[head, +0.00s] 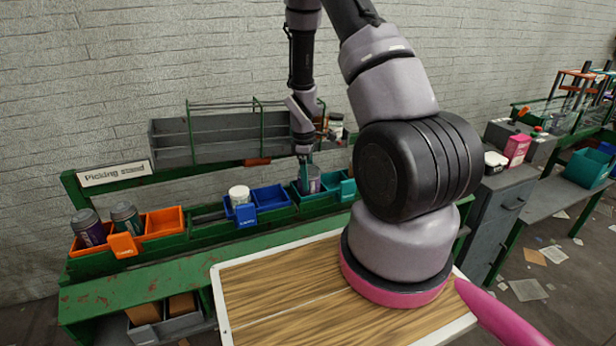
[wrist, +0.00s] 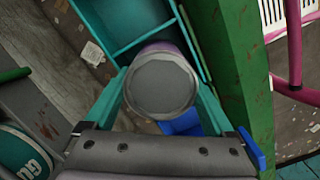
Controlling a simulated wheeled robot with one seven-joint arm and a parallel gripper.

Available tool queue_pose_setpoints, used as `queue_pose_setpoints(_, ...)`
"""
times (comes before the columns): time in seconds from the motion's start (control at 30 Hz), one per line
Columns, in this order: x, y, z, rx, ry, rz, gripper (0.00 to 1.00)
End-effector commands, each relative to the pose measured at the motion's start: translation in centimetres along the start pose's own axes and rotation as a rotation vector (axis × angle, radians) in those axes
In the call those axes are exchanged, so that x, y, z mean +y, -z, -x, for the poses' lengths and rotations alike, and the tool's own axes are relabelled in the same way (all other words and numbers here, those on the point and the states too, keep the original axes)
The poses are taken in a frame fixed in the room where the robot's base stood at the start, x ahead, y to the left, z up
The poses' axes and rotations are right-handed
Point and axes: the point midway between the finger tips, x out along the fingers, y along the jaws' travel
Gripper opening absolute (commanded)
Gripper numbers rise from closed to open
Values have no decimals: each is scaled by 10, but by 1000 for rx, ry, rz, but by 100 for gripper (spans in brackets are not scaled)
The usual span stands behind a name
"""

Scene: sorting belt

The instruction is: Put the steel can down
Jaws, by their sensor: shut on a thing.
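The steel can (head: 310,180), with a grey lid and a purple band, is between the fingers of my gripper (head: 305,168). In the wrist view the can (wrist: 160,85) shows its round lid end, with a teal finger of my gripper (wrist: 160,100) on each side. In the head view the can is at the teal bin (head: 347,189); its lower part is hidden behind the bin's front. The teal bin also shows beyond the can in the wrist view (wrist: 125,18). I cannot tell whether the can touches the bin floor.
A blue bin (head: 271,197) with a white-lidded can (head: 239,195) stands left of the teal one. An orange bin (head: 162,221) is further left, with dark cans (head: 88,227) at it. A grey wire-topped trough (head: 225,137) runs behind. The green bench front (head: 130,285) is clear.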

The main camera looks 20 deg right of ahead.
Motion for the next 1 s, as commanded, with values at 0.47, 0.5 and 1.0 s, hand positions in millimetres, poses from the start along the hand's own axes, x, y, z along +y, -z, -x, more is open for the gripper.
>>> queue_pose_setpoints(0.47, 0, 0, -2, 0, 0, 0, 100)
queue_pose_setpoints(0.5, 0, 0, -1, 0, 0, 0, 100)
queue_pose_setpoints(1.0, 1, 0, 86, 3, -4, -1, 100)
